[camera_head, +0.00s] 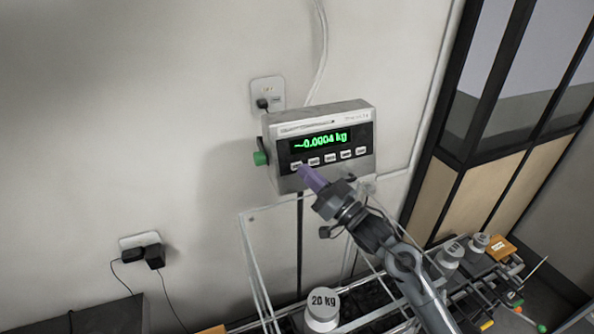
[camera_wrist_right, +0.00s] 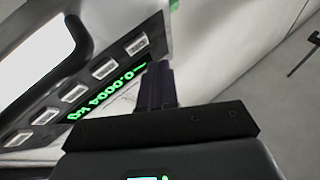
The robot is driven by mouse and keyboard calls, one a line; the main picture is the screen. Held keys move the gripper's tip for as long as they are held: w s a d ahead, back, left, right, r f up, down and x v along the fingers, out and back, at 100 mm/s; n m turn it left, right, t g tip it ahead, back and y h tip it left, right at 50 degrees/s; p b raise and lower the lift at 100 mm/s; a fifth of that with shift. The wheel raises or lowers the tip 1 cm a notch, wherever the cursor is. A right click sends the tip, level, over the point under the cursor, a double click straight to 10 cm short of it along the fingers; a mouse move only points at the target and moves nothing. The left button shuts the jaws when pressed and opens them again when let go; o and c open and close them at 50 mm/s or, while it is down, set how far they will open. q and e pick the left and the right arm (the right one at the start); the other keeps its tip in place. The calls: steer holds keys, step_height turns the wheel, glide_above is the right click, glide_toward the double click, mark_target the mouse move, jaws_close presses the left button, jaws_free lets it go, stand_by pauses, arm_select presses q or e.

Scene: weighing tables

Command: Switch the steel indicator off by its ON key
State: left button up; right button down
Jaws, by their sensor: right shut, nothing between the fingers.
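The steel indicator (camera_head: 357,113) is mounted on the wall, its green display (camera_head: 320,141) lit and reading about -0.0004 kg. A row of several pale keys runs below the display; the labels are too small to read. My right gripper (camera_head: 312,178) is shut and empty, its purple fingertips just below the leftmost key (camera_head: 297,165). The right wrist view shows the indicator (camera_wrist_right: 110,35) turned over, with the shut fingers (camera_wrist_right: 157,84) near the end key (camera_wrist_right: 137,45). I cannot tell whether they touch it. My left gripper is in neither view.
A green knob (camera_head: 260,158) sticks out from the indicator's left side. A wall socket (camera_head: 268,88) with a plug is above left. Below stand a 20 kg weight (camera_head: 322,312) and smaller weights (camera_head: 451,252) on a rail frame.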

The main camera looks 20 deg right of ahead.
mark_target(297, 166)
steer(key=shift+w+a+f, duration=0.1)
steer(key=shift+w+f, duration=0.05)
steer(key=shift+w, duration=0.35)
stand_by(0.8)
stand_by(0.6)
steer(key=shift+w, duration=0.2)
stand_by(0.3)
steer(key=shift+w+f, duration=0.1)
steer(key=shift+w, duration=0.15)
steer(key=shift+w, duration=0.15)
stand_by(0.5)
